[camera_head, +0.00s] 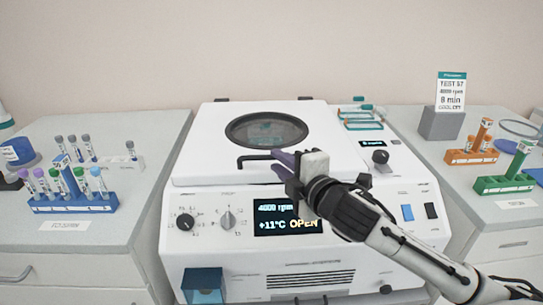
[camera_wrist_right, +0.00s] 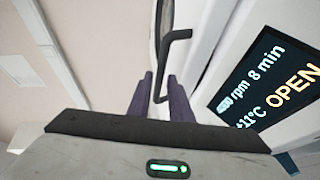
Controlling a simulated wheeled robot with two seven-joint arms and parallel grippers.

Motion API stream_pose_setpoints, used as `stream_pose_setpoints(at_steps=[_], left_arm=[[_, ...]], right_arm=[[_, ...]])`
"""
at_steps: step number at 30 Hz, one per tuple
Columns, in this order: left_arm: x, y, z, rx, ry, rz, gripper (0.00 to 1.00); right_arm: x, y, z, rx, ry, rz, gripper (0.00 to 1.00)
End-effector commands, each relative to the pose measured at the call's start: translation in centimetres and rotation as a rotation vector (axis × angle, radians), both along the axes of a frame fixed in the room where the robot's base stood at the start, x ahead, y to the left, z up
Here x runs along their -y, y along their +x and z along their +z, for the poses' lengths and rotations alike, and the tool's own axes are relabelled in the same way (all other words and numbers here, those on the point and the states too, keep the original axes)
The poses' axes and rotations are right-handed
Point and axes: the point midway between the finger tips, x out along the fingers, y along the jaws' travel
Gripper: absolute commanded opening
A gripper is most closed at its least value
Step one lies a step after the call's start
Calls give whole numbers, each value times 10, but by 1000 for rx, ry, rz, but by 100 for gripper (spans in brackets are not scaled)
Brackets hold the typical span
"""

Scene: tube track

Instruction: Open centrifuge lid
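The centrifuge (camera_head: 200,150) is a white benchtop machine in the middle of the head view, with its lid (camera_head: 205,128) down. The lid has a round dark window (camera_head: 266,130) and a black bar handle (camera_head: 255,158) at its front edge. My right gripper (camera_head: 280,160) is at the right end of the handle. In the right wrist view the handle (camera_wrist_right: 162,60) reaches down between the two purple fingers (camera_wrist_right: 160,95), with a small gap between them. The display (camera_head: 287,218) reads 4000 rpm, +11°C, OPEN. My left gripper is not in view.
A blue rack (camera_head: 72,203) with several tubes stands on the left counter. Orange (camera_head: 472,157) and green (camera_head: 505,185) racks stand on the right counter. A sign (camera_head: 451,92) stands on a grey block (camera_head: 440,124). The space above the lid looks clear.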

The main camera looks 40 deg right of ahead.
Motion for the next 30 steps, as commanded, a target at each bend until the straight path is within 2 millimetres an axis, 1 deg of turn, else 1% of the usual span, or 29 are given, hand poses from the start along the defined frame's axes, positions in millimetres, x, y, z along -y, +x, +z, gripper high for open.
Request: stream_pose_setpoints(at_steps=[1,3,6,9,18,19,22,30], left_arm=[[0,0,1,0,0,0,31],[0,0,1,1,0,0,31],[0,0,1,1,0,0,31],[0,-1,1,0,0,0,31],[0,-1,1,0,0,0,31],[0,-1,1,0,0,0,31],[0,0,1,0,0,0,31],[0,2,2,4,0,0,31]], right_arm=[[1,10,0,1,2,0,18],[3,20,-3,0,3,-2,18],[5,31,-5,0,3,-1,18],[5,37,-7,-1,2,0,18],[5,40,-9,-2,2,1,18],[5,40,-9,-2,2,1,17],[5,40,-8,-2,2,1,0],[5,40,-7,-3,3,1,0]])
